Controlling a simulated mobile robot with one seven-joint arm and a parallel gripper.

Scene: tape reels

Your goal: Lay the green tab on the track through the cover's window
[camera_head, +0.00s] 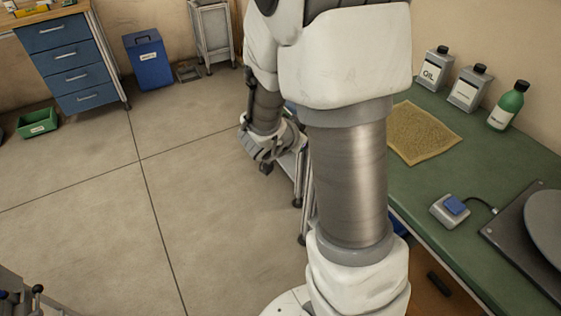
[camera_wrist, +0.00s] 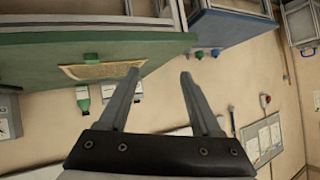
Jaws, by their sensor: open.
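My gripper (camera_wrist: 160,78) shows in the wrist view with its two fingers spread apart and nothing between them. In the head view, a grey disc (camera_head: 546,222) on a dark plate (camera_head: 512,235) is cut off by the right edge. My arm hides the middle of the head view, including part of the bench.
The green bench (camera_head: 425,175) holds a tan mat (camera_head: 422,132), several bottles including a green one (camera_head: 508,106), and a grey box with a blue button (camera_head: 450,209). A blue drawer cabinet (camera_head: 75,65), blue bin (camera_head: 149,62) and green crate (camera_head: 37,123) stand left. The floor between is clear.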

